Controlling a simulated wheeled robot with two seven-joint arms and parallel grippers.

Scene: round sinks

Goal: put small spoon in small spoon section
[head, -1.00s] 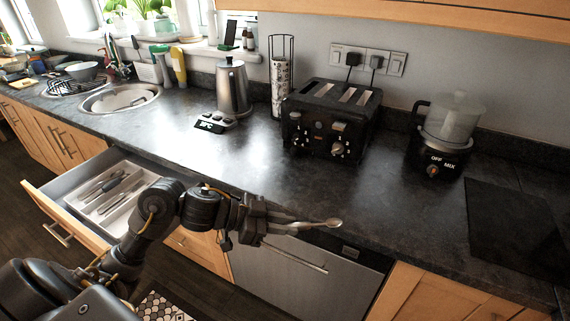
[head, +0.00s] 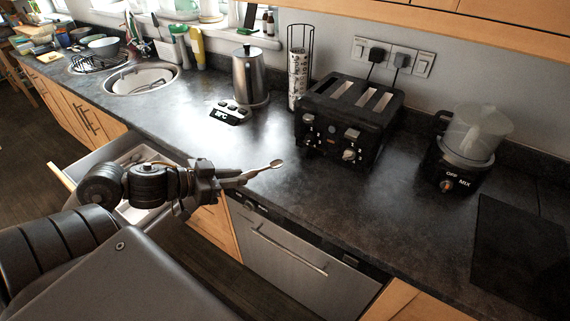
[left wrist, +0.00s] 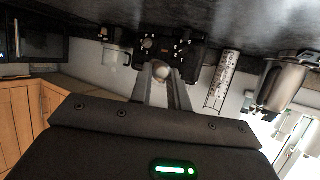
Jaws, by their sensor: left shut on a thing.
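A small metal spoon (head: 262,170) is held in my left gripper (head: 236,180), which is shut on it above the counter's front edge. The spoon's bowl points right, away from the gripper. In the left wrist view the spoon (left wrist: 162,72) shows between the two fingers (left wrist: 163,85). The open drawer (head: 62,178) with a light cutlery tray (head: 138,153) is at the left below the counter. My left arm hides most of the tray and its sections. My right gripper is not in view.
The dark counter (head: 235,140) holds a kettle (head: 250,76), a black toaster (head: 345,120) and a blender (head: 465,145). A round sink (head: 140,78) lies at the back left. A dishwasher front (head: 290,250) is below the counter. The counter before the toaster is clear.

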